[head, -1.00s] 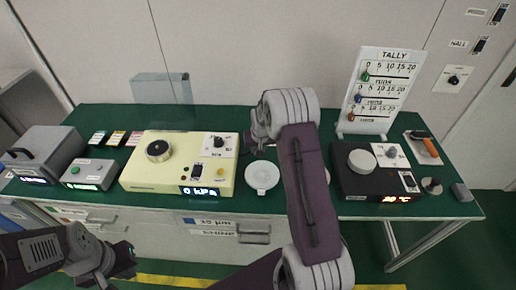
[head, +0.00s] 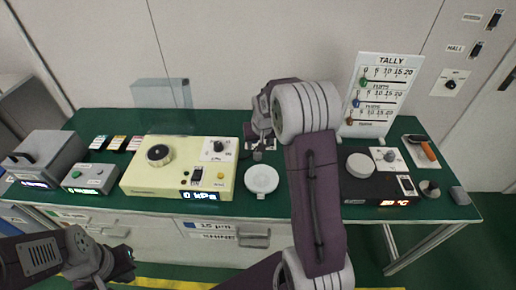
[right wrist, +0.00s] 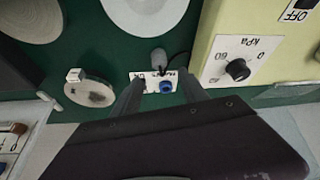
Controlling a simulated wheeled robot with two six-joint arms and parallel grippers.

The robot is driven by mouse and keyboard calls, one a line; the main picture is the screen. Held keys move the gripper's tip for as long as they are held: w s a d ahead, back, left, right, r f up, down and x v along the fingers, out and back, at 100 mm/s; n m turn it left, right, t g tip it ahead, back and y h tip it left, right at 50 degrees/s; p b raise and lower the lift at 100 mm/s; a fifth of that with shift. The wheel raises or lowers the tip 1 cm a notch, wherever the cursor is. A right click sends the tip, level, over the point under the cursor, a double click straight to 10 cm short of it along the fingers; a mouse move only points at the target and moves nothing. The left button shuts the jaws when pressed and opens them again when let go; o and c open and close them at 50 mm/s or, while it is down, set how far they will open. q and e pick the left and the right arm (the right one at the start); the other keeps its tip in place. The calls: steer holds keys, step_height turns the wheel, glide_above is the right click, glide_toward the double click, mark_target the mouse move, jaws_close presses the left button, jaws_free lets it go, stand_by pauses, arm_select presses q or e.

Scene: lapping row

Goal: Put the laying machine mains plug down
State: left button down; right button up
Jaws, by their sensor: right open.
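In the head view the plug (head: 257,155) is small, below my right gripper (head: 262,135). In the right wrist view my right gripper (right wrist: 160,92) is open, its fingers apart on either side of the plate, with nothing held. The plug is past the fingertips. My left gripper (head: 127,263) hangs low in front of the bench, away from the plug; its jaw gap is unclear.
The cream machine (head: 180,170) with a kPa display stands left of the plug. A white round dish (head: 261,179) is in front. A black hotplate-like unit (head: 375,182) and the tally board (head: 380,95) are to the right. My right arm hides part of the bench.

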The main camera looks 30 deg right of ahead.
steer(key=s+a+f+n+g+y, duration=0.1)
steer(key=s+a+n+g, duration=0.1)
steer(key=s+a, duration=0.7)
steer(key=s+a+f+n+g+y, duration=0.15)
steer(key=s+a, duration=0.35)
steer(key=s, duration=0.8)
steer(key=shift+h, duration=0.45)
step_height(320, 180, up, 6)
steer(key=p, duration=0.5)
steer(key=shift+s+a+f, duration=0.1)
steer(key=shift+a+f, duration=0.05)
steer(key=shift+f, duration=0.1)
